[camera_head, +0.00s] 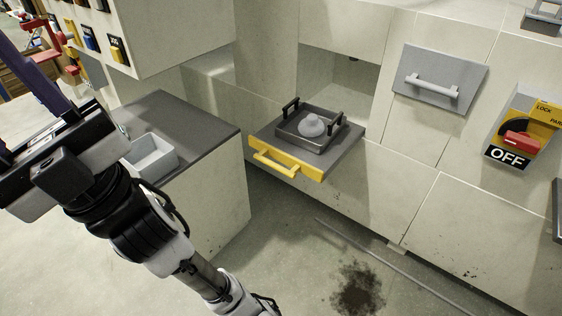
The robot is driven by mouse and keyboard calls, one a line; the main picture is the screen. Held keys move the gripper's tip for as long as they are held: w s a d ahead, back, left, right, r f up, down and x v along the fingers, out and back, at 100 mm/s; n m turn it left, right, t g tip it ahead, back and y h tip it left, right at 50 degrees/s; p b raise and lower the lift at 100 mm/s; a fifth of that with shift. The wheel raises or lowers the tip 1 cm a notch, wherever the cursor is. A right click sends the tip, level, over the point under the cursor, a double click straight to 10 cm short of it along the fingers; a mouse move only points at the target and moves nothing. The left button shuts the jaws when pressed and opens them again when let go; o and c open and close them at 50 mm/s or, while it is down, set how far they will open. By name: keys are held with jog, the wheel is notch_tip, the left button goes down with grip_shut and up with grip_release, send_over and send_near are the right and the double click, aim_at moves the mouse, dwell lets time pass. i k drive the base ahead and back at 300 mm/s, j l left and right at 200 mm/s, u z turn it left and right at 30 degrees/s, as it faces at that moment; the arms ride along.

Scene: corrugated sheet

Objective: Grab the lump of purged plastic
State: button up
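A pale grey rounded lump of plastic (311,125) sits in a shallow metal tray (329,142) with two upright black handles. The tray rests on a grey shelf (347,158) that sticks out from the machine front and has a yellow handle bar.
A grey-topped counter (192,120) with a pale open box (152,156) stands between my arm and the shelf. A recess opens behind the tray. At the right are a grey panel with a handle (436,85) and a red switch marked OFF (521,139). A thin rod (388,266) crosses the floor.

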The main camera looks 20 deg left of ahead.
aim_at(311, 125)
jog(key=i+l, duration=0.15)
jog(key=i, duration=0.35)
jog(key=i+l, duration=0.1)
jog(key=i, duration=0.45)
